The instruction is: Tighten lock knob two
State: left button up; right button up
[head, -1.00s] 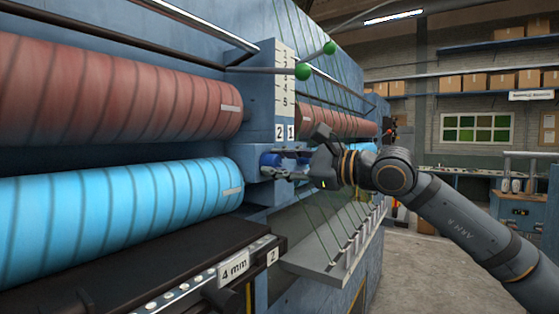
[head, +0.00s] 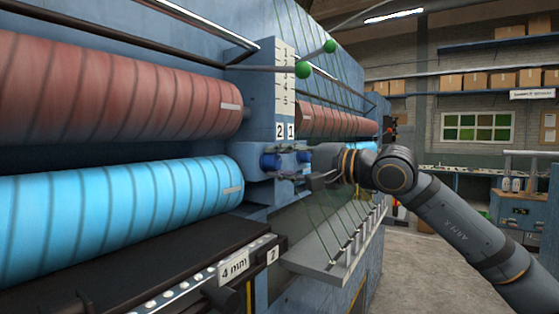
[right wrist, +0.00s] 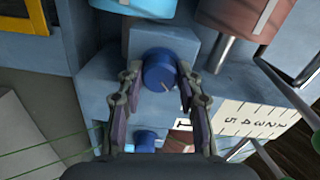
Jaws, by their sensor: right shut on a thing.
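Lock knob two is the blue round knob (head: 270,161) below the number 2 plate (head: 280,131), on the blue housing between the rollers. In the right wrist view this knob (right wrist: 158,70) sits between the two fingers, with a pale mark on its face. My right gripper (head: 300,178) reaches in from the right and is shut on it; the wrist view shows the fingers (right wrist: 158,88) on either side. A second blue knob (right wrist: 147,140) lies nearer the palm, partly hidden. My left gripper is not in view.
A red roller (head: 110,88) is above and a blue roller (head: 110,208) below, left of the knob. Green-ended levers (head: 303,70) stick out above. A ledge with several rods (head: 325,270) lies below the gripper. Open floor is at right.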

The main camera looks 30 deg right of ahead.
jog(key=shift+d+r+n, duration=0.3)
jog(key=shift+r+n, duration=0.1)
jog(key=shift+n, duration=0.5)
jog(key=n, duration=0.3)
jog(key=shift+a+n, duration=0.1)
jog(key=shift+n, duration=0.2)
jog(key=n, duration=0.3)
jog(key=shift+f, duration=0.1)
jog(key=shift+a+f+n, duration=0.1)
jog(key=shift+n, duration=0.9)
jog(key=shift+f, duration=0.1)
jog(key=o, duration=1.1)
jog(key=shift+a, duration=0.1)
jog(key=shift+o, duration=0.2)
